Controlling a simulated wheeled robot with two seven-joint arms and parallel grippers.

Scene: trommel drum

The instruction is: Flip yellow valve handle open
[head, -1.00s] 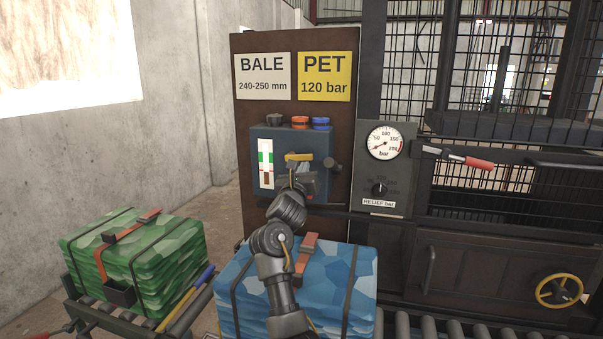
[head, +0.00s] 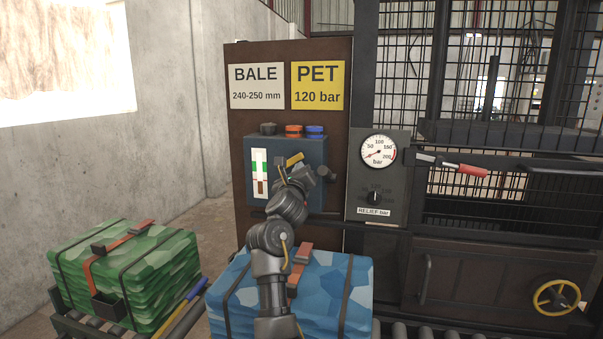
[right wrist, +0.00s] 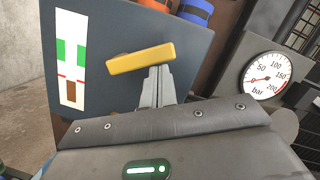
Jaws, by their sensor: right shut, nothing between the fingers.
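The yellow valve handle (head: 294,159) is a short bar on the front of the blue-grey control box (head: 316,152). It is tilted, its right end higher. In the right wrist view the handle (right wrist: 141,58) also slopes up to the right. My right gripper (head: 283,174) is in front of the box, just below the handle. In the right wrist view its fingers (right wrist: 158,72) are together and empty, their tips at the handle's lower edge; I cannot tell if they touch it. The handle's pivot is hidden. My left gripper is not in view.
A pressure gauge (head: 379,151) and a relief knob (head: 374,198) are to the right of the box. A blue bale (head: 338,290) lies below my right arm, and a green bale (head: 150,270) at the left. A red-gripped lever (head: 470,170) juts out at the right.

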